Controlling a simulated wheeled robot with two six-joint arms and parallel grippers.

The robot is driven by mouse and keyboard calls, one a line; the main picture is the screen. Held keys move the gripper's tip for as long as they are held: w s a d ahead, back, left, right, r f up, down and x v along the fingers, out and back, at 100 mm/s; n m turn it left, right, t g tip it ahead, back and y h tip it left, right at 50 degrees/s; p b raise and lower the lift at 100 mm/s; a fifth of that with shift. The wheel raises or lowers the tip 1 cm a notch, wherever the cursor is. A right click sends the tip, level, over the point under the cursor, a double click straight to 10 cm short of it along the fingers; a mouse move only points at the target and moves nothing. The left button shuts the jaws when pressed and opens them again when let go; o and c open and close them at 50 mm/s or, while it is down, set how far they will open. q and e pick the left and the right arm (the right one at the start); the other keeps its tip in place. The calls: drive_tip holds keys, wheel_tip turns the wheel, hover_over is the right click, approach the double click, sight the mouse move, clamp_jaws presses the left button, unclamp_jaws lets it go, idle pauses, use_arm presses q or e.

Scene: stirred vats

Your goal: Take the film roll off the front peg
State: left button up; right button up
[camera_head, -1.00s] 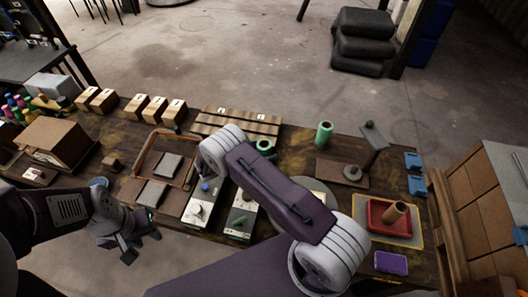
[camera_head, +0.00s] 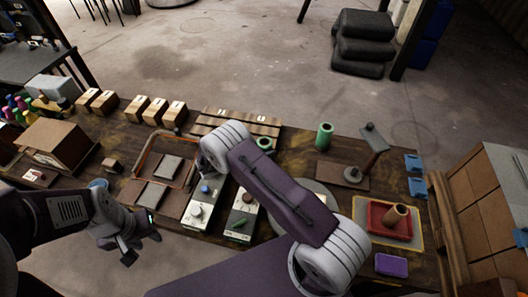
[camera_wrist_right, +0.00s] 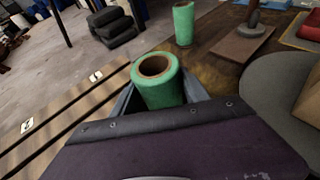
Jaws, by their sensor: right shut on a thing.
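A green film roll (camera_wrist_right: 160,82) with a brown core stands upright between the jaws of my right gripper (camera_wrist_right: 165,95) in the right wrist view. The jaws are shut on it. In the head view only the top of this roll (camera_head: 264,143) shows beside my right wrist, which hides that gripper. I cannot tell whether a peg is inside the roll. A second green roll (camera_head: 325,136) stands upright farther right, and also shows in the right wrist view (camera_wrist_right: 184,22). My left gripper (camera_head: 138,243) is empty, its fingers apart, at the table's front left.
A slatted wooden rack (camera_head: 212,122) lies behind the held roll. A post on a flat base (camera_head: 344,174) stands right of the second roll. A red tray (camera_head: 378,226) holds a brown tube (camera_head: 397,215). Control boxes (camera_head: 198,210) stand near the front.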

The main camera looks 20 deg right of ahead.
wheel_tip(320, 180, up, 2)
drive_tip(key=shift+r, duration=0.15)
drive_tip(key=s+d+r, duration=0.6)
drive_tip(key=s+d, duration=0.2)
drive_tip(key=shift+d+r, duration=0.2)
drive_tip(key=shift+r, duration=0.05)
drive_tip(key=shift+s, duration=0.1)
